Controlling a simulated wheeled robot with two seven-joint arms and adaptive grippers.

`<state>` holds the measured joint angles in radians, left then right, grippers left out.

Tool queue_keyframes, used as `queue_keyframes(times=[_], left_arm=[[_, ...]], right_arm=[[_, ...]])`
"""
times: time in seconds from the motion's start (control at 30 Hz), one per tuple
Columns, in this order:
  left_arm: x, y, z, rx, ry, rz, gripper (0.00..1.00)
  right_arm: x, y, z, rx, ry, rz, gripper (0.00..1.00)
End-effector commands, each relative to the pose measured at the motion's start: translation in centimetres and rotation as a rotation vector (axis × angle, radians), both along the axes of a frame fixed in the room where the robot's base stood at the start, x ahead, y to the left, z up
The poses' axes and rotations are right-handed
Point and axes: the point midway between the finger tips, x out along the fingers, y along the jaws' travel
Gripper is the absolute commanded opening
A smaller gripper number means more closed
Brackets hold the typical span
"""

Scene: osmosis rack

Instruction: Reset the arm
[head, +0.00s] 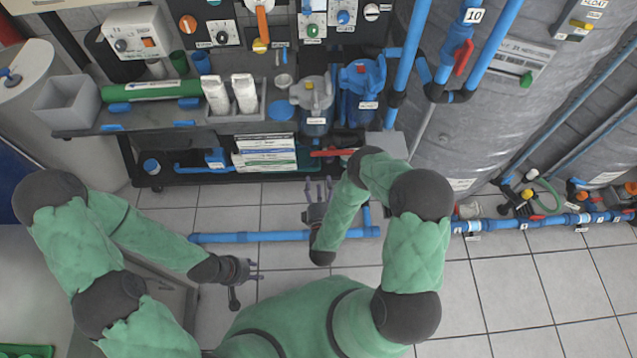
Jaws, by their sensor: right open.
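My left arm, in a green sleeve with dark joints, comes in from the left in the head view. My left gripper (254,271) points right over the tiled floor; its fingers are small here and I cannot tell how far apart they stand. My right arm, in the same green, bends up and over from the right. My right gripper (318,190) points away from me towards the rack, open, with nothing between its fingers. Neither gripper touches the rack.
A dark rack (190,124) with knobs and blue-lidded filter housings (361,88) stands ahead. A blue floor pipe (262,237) runs below my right gripper. Large grey tanks (478,95) stand at right. Tiled floor (520,285) at lower right is clear. A cabinet (158,268) is beside my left arm.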

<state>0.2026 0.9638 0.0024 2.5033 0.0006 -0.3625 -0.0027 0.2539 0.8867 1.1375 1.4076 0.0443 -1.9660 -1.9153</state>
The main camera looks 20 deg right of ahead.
Motion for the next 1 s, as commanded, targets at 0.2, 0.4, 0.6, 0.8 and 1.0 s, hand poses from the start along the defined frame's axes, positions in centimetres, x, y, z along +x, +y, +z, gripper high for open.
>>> queue_keyframes(times=[0.2, 0.4, 0.6, 0.8, 1.0], left_arm=[[0.0, 0.0, 0.0, 0.0, 0.0, 0.0, 0.4], [0.0, 0.0, 0.2, 0.0, 0.0, 0.0, 0.4], [0.0, 0.0, 1.4, 0.0, 0.0, 0.0, 0.4], [0.0, 0.0, 2.8, 0.0, 0.0, 0.0, 0.4], [0.0, 0.0, 4.2, 0.0, 0.0, 0.0, 0.4]], right_arm=[[0.0, 0.0, 0.0, 0.0, 0.0, 0.0, 0.62], [0.4, 0.1, -0.2, 0.053, 0.02, 0.014, 0.62], [1.9, 1.4, -2.0, 0.42, 0.175, 0.063, 0.62], [0.4, 3.8, -3.6, 0.915, 0.425, -0.004, 0.62], [-4.7, 6.2, -3.4, 1.346, 0.687, -0.24, 0.62]])
